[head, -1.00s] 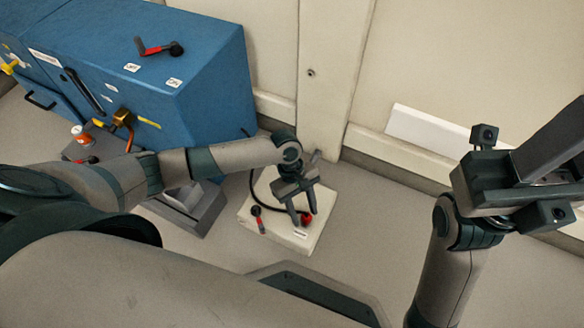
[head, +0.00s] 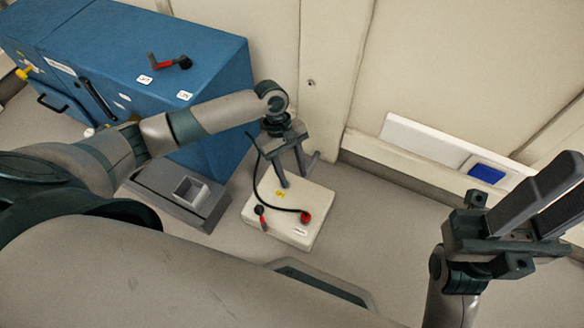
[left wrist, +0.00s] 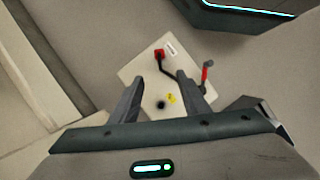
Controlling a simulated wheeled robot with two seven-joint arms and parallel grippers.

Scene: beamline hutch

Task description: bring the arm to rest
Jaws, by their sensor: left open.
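My left gripper (head: 297,180) is open and empty, pointing down above a white box (head: 270,228) on the floor. In the left wrist view, my left gripper's two fingers (left wrist: 158,88) stand apart over the same box (left wrist: 135,70). The box carries a red knob (head: 305,217) with a black cable, a small red-and-black handle (head: 261,213) and a yellow tag (head: 280,194). My right gripper (head: 563,190) is at the right edge with its fingers pointing up and right. Its fingertips are partly cut off, so its opening is unclear.
A blue cabinet (head: 215,85) with a red-and-black handle (head: 168,63) on top stands at the left. A white ledge with a blue pad (head: 486,173) runs along the wall. Grey floor right of the box is clear.

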